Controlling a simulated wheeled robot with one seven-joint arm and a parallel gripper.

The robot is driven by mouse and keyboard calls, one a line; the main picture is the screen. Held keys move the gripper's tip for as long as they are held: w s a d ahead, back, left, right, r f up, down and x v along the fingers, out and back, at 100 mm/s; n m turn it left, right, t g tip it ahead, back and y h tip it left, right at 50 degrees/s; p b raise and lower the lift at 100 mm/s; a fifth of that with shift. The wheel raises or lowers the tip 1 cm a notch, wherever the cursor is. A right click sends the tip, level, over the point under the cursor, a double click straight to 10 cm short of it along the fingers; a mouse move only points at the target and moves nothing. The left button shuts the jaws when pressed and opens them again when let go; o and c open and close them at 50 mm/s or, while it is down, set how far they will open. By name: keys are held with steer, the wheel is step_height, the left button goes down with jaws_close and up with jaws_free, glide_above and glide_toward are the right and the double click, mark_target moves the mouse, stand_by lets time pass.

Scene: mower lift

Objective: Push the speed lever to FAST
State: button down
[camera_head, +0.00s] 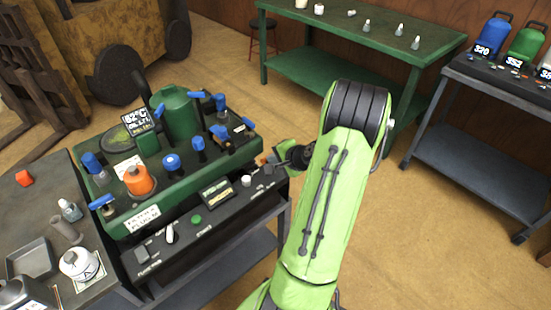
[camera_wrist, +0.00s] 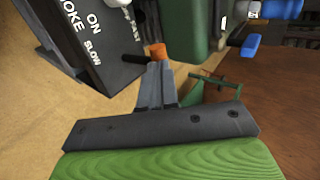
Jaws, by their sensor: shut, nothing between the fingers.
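The speed lever is a black rod with an orange knob (camera_wrist: 157,50). It stands out from the side of the dark control panel (camera_wrist: 60,25) in the wrist view. The SLOW label (camera_wrist: 93,52) is to its left, and a partly cut-off label that seems to read FAST is above it. My gripper (camera_wrist: 156,66) is shut and empty, its fingertips right by the knob; I cannot tell whether they touch. In the head view the gripper (camera_head: 272,162) is at the panel's right end, with the lever mostly hidden there.
The green mower engine (camera_head: 175,115) with blue-handled parts stands behind the panel. A grey workbench (camera_head: 30,215) with bottles and a tray is at left. A green table (camera_head: 350,40) and a dark cart (camera_head: 470,115) stand farther back. Open floor lies right of my arm.

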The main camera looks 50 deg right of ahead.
steer(key=w+g+p, duration=0.1)
steer(key=p, duration=0.1)
steer(key=w+r+g+p, duration=0.1)
steer(key=p, duration=0.2)
steer(key=shift+d+r+y+p, duration=0.1)
steer(key=shift+d+y+p, duration=0.05)
steer(key=shift+y+p, duration=0.2)
steer(key=shift+w+d+g+p, duration=0.15)
steer(key=shift+w+g+p, duration=0.55)
steer(key=shift+p, duration=0.45)
steer(key=shift+w+d+f+g+p, duration=0.15)
steer(key=shift+f+g+p, duration=0.15)
steer(key=shift+f+g, duration=0.15)
